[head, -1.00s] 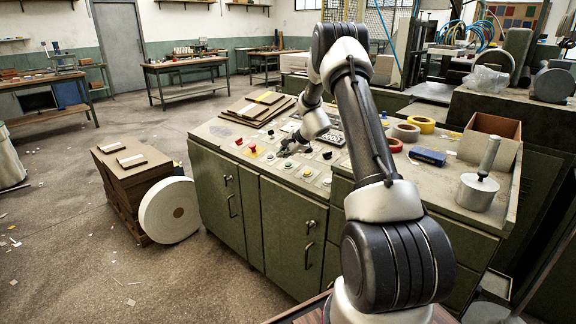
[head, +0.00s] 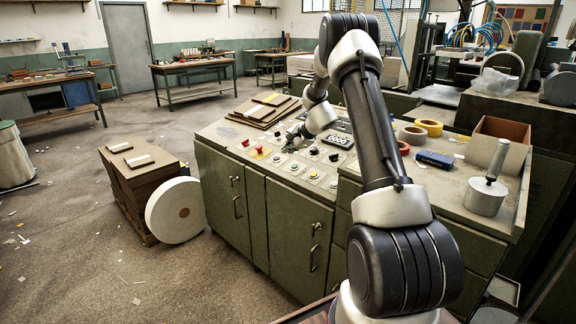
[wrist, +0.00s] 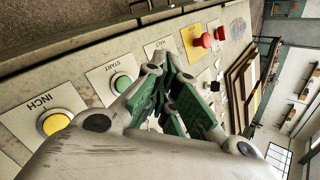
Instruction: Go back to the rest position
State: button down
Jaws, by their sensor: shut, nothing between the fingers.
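My gripper (head: 295,138) is over the sloping control panel of the green cabinet (head: 222,195), among its buttons. In the wrist view my gripper (wrist: 172,62) has its green-padded fingers drawn together at the tips, with nothing between them. A yellow INCH button (wrist: 54,122), a green START button (wrist: 121,83) and a red mushroom button on a yellow plate (wrist: 200,40) show around the fingers. Part of the HALT plate (wrist: 158,46) shows behind the fingertips. The fingers appear apart from the buttons, though the exact gap is hard to tell.
Brown boards (head: 265,108) lie on the cabinet's far left. Tape rolls (head: 412,134), a blue box (head: 435,159), an open carton (head: 500,142) and a metal weight with a handle (head: 486,190) stand right of my arm. A board stack (head: 135,195) and a white roll (head: 175,212) are on the floor left.

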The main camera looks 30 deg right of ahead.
jog(key=s+a+f+n+g+y, duration=0.1)
jog(key=s+a+f+n+g, duration=0.15)
jog(key=s, duration=0.35)
jog(key=s+a+f+n+g, duration=0.1)
jog(key=s+n+g, duration=0.15)
jog(key=s, duration=0.35)
jog(key=s+a+r+n+h, duration=0.1)
jog(key=s+a+r+n, duration=0.2)
jog(key=s, duration=1)
jog(key=s+a+r+n+h, duration=0.1)
jog(key=s+r+n, duration=0.5)
jog(key=s+r, duration=0.7)
jog(key=s+a+r+n+h, duration=0.1)
jog(key=s+a+r+n, duration=0.3)
jog(key=s+r, duration=0.4)
jog(key=s+n, duration=0.1)
jog(key=s, duration=0.4)
jog(key=shift+s+a+r+n+t+h, duration=0.3)
jog(key=shift+s+r+t, duration=0.1)
